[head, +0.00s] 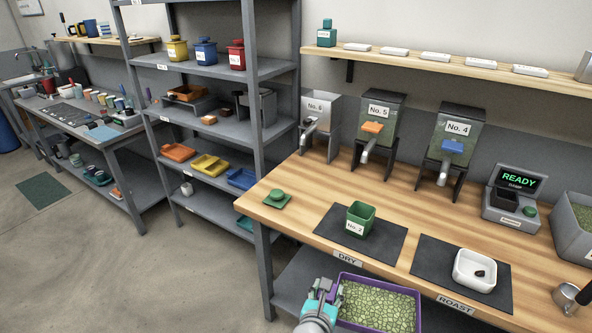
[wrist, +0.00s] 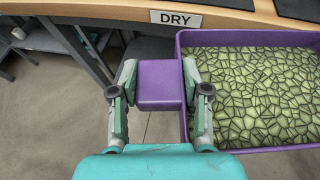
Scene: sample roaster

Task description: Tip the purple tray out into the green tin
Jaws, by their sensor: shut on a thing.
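The purple tray (head: 345,282), full of pale green beans, is at the bottom of the head view, in front of the wooden bench edge. My gripper (head: 323,292) is shut on the purple block-shaped handle at the tray's left side. In the wrist view the handle sits between the fingers of my gripper (wrist: 160,88), and the tray (wrist: 246,38) extends to the right, looking level. The green tin (head: 360,219), labelled No. 2, stands upright and open on the dark mat marked DRY. Its inside is only partly visible.
A white dish (head: 475,270) with a dark item stands on the ROAST mat (head: 432,265). A green lid (head: 277,198) lies left of the tin. Hoppers (head: 379,126) line the bench's back. A grey shelf post (head: 256,130) rises at the bench's left end.

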